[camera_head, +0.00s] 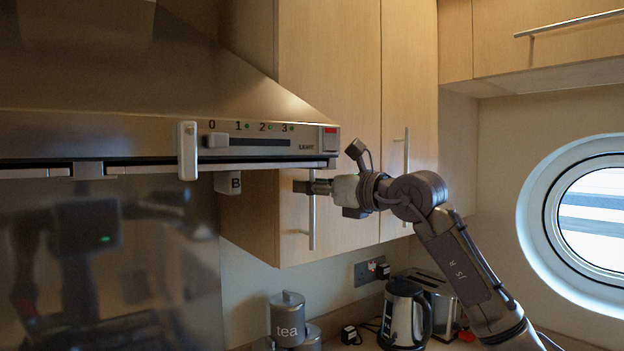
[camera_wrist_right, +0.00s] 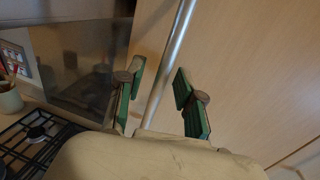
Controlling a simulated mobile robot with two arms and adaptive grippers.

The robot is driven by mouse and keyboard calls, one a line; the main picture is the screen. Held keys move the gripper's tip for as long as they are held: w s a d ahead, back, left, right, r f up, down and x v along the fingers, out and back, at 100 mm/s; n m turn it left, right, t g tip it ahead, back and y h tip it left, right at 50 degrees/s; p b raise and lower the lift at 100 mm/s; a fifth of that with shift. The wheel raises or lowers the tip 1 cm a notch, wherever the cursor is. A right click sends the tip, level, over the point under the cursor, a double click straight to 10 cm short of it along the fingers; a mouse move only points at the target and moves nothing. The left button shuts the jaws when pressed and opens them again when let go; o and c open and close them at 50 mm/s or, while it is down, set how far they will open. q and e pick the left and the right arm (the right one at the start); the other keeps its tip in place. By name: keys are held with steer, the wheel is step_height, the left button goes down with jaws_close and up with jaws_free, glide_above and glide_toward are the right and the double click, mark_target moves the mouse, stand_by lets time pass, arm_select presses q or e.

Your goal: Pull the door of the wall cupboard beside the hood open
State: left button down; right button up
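The wall cupboard door (camera_head: 330,90) beside the hood is pale wood and looks shut. Its upright metal bar handle (camera_head: 312,232) is near the door's lower left edge. My right gripper (camera_head: 304,187) is at this handle, its arm coming in from the lower right. In the right wrist view, the handle (camera_wrist_right: 174,55) runs between the two green-padded fingers of my right gripper (camera_wrist_right: 160,84). The fingers stand apart with a gap on both sides of the bar. My left gripper is not in view.
The steel hood (camera_head: 120,100) juts out left of the door. A second cupboard door (camera_head: 400,60) adjoins on the right. Below stand a tea canister (camera_head: 287,322), a kettle (camera_head: 400,312) and a toaster (camera_head: 440,290). A hob (camera_wrist_right: 35,140) shows in the wrist view.

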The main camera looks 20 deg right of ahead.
jaws_close()
stand_by(0.5)
